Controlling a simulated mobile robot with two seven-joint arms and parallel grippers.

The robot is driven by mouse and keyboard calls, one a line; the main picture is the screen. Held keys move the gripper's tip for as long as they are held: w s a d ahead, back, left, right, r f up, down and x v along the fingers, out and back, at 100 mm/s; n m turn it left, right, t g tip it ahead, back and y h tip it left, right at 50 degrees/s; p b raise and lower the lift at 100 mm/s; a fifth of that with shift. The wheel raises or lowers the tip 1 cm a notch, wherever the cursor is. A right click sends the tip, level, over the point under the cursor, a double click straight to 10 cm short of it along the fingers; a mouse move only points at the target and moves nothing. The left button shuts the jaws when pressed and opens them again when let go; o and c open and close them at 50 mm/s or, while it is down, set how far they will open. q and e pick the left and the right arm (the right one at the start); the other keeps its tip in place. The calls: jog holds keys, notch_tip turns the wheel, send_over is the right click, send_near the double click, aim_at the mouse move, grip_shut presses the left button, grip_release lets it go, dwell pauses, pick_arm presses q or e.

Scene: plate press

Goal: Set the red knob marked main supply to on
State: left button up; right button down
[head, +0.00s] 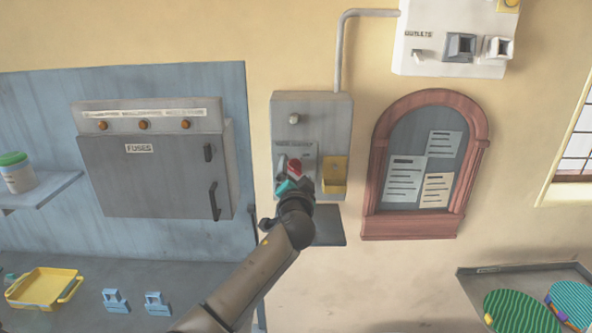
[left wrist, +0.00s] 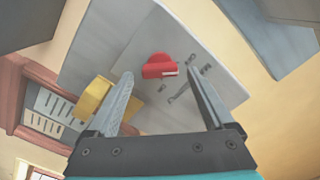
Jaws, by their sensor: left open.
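The red knob (head: 294,167) sits on a light plate on the grey wall box (head: 335,108), and my left gripper partly covers it in the head view. In the left wrist view the red knob (left wrist: 159,67) shows whole, with a pale mark at its right side. My left gripper (left wrist: 163,85) is open, its two fingers apart on either side of the knob and not visibly touching it. My right gripper is not in view.
A yellow part (head: 334,172) sticks out of the box just right of the knob. A grey fuse cabinet (head: 150,180) is at left, and an arched notice board (head: 375,200) is at right. A shelf (head: 330,222) juts out below the box.

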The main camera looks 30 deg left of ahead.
pick_arm(q)
jog(key=shift+w+a, duration=0.3)
jog(key=shift+w, duration=0.15)
jog(key=c, duration=1.4)
